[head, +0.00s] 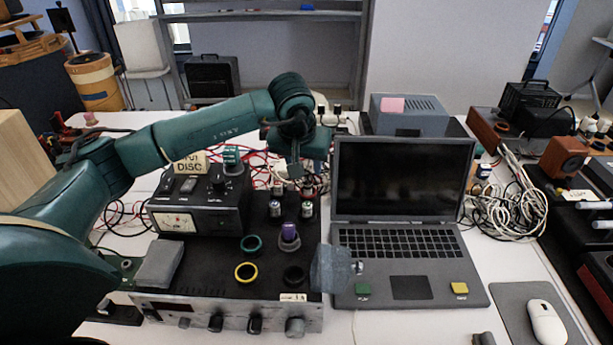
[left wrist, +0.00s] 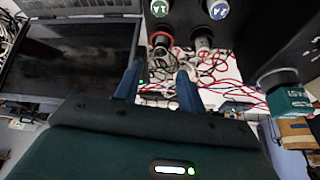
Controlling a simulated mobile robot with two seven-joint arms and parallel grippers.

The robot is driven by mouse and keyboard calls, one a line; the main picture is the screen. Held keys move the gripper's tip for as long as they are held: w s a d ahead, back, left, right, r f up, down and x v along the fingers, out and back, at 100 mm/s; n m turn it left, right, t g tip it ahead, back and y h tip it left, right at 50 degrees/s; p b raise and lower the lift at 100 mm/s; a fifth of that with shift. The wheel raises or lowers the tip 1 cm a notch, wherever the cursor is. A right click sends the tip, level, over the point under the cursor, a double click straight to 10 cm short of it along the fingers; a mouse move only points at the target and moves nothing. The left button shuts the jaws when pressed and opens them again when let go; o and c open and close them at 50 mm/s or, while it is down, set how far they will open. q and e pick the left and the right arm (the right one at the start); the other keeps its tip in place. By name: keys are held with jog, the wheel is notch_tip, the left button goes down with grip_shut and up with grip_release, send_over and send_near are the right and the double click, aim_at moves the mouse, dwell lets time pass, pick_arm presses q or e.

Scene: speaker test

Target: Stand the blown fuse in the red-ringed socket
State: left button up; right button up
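My left gripper (head: 297,172) hangs over the back of the black-topped instrument. In the left wrist view its blue fingers (left wrist: 158,82) are apart with nothing between them. A red ring (left wrist: 162,38) shows beyond them at the instrument's back, by a grey cylinder with a green "1A" top (left wrist: 160,8). A second cylinder has a blue "2A" top (left wrist: 217,9). In the head view silver cylinders (head: 275,209) stand below the gripper. A purple-topped piece (head: 289,231) stands nearer. I cannot tell which piece is the blown fuse. My right gripper is not in view.
Teal (head: 251,235), yellow (head: 246,280) and black (head: 293,282) rings lie on the instrument top. A black meter box (head: 216,215) stands left. A translucent grey block (head: 330,270) is at the front right corner, beside the open laptop (head: 400,180). Cables run behind.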

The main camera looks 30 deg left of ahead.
pick_arm(q)
jog(key=v, duration=0.5)
jog(key=shift+r, duration=0.3)
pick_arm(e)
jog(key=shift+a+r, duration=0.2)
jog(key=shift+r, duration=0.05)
pick_arm(q)
jog(key=shift+s+f, duration=0.1)
